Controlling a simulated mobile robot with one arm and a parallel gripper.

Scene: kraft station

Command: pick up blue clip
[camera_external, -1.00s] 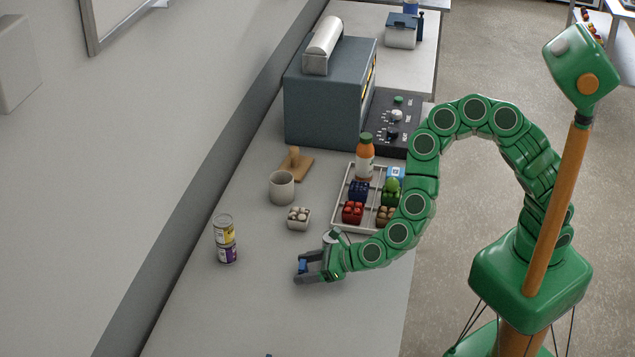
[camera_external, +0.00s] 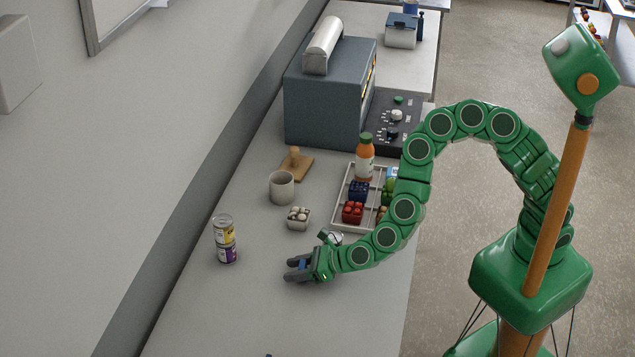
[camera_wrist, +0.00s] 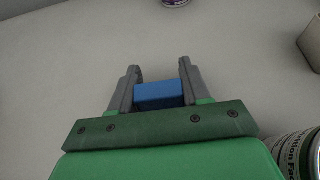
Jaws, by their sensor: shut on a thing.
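My gripper (camera_external: 299,270) is low over the grey bench, left of the tray. Its two grey fingers are shut on the blue clip (camera_wrist: 159,96), a small blue block. In the wrist view the clip sits between the fingers (camera_wrist: 158,84), close to the palm, and both fingers touch its sides. I cannot tell whether the clip touches the bench.
Stacked cans (camera_external: 225,240) stand to the left. A can (camera_wrist: 294,155) is close beside my gripper.

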